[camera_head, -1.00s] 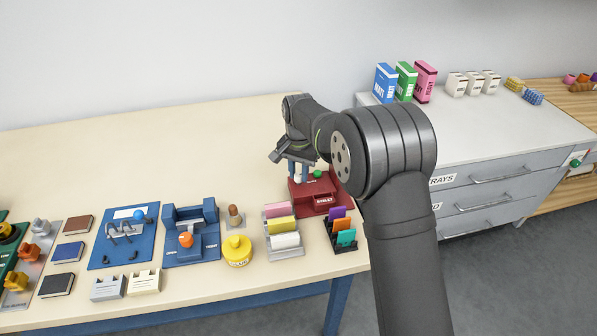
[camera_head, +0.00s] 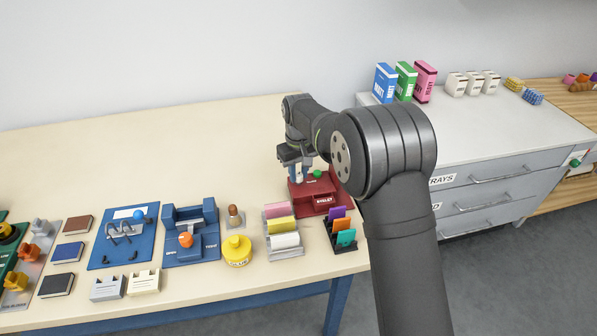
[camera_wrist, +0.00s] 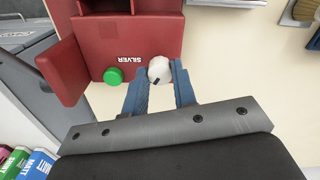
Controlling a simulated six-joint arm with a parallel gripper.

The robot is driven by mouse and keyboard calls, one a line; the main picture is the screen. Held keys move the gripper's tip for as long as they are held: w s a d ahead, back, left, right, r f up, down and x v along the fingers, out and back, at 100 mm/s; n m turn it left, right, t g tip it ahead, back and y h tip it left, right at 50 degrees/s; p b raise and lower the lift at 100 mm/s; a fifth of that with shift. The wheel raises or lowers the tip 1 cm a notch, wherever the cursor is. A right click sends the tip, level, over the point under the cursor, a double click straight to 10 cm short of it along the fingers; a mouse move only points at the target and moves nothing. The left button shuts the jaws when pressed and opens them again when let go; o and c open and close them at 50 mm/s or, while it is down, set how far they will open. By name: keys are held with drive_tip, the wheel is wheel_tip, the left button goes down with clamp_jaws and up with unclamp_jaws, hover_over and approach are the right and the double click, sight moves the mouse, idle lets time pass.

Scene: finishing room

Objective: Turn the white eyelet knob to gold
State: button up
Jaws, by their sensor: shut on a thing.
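The white eyelet knob (camera_wrist: 159,70) sits on the red eyelet machine (camera_wrist: 112,38), against the face lettered SILVER. It has a dark mark on its lower left side. My gripper (camera_wrist: 158,75) is shut on the knob, with one blue finger on each side of it. In the head view my gripper (camera_head: 296,174) is at the left side of the red machine (camera_head: 315,196), and its fingers largely hide the knob. A green button (camera_wrist: 113,76) is beside the knob on the same face; it also shows in the head view (camera_head: 317,173).
A yellow glue pot (camera_head: 236,252) is further left. The table behind the machine is clear.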

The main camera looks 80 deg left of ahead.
sight(298, 175)
drive_tip(key=n, duration=0.5)
drive_tip(key=shift+r+n, duration=0.1)
drive_tip(key=shift+n, duration=0.2)
idle(0.4)
drive_tip(key=o, duration=1)
wheel_tip(298, 175, up, 17)
drive_tip(key=shift+r, duration=0.2)
wheel_tip(298, 175, down, 18)
drive_tip(key=shift+r, duration=0.2)
idle(0.6)
